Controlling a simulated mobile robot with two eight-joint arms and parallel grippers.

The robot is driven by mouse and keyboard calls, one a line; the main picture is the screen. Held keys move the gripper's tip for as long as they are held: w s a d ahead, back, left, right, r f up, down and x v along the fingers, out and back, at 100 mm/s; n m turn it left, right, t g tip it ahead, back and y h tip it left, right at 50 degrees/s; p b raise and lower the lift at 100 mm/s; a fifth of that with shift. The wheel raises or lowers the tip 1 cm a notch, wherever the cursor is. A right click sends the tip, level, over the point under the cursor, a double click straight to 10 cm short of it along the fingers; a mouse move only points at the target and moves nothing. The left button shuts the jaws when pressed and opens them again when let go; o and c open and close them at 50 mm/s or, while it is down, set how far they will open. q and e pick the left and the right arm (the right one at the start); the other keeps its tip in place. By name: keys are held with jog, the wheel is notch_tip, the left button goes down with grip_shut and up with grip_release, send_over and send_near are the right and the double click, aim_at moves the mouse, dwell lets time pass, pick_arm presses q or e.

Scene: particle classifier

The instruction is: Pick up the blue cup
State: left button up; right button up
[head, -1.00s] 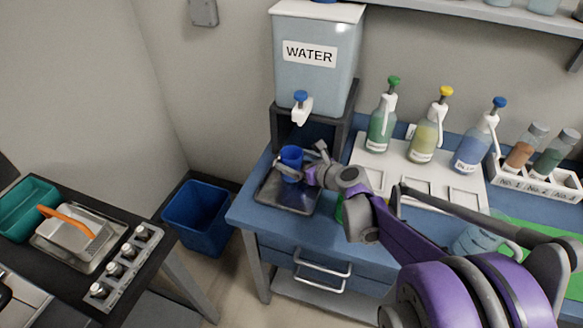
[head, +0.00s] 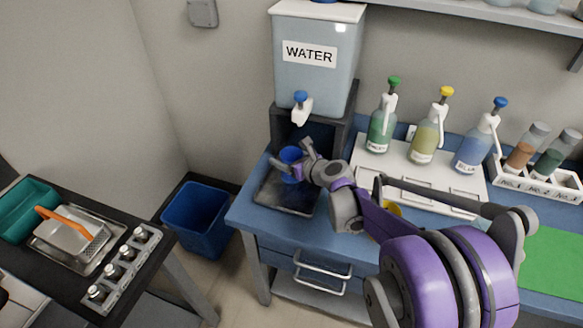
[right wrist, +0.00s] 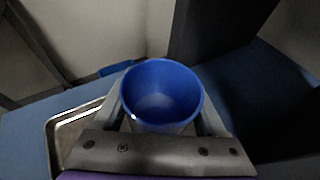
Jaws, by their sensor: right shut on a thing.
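The blue cup (head: 290,155) stands upright over the dark metal tray (head: 284,198) below the water dispenser's tap. My right gripper (head: 298,160) is shut on the cup, coming from its right side. In the right wrist view the cup (right wrist: 161,94) sits between the two fingers, open end up, and looks empty inside. I cannot tell whether the cup's base touches the tray. My left gripper does not show.
The water dispenser (head: 314,75) stands on a dark stand behind the cup. Pump bottles (head: 425,130) and a white board (head: 410,175) are to the right. A blue bin (head: 197,215) stands left of the table, and a dark side table holds a metal tray (head: 75,245).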

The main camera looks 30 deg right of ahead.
grip_shut()
jog(key=shift+r, duration=0.1)
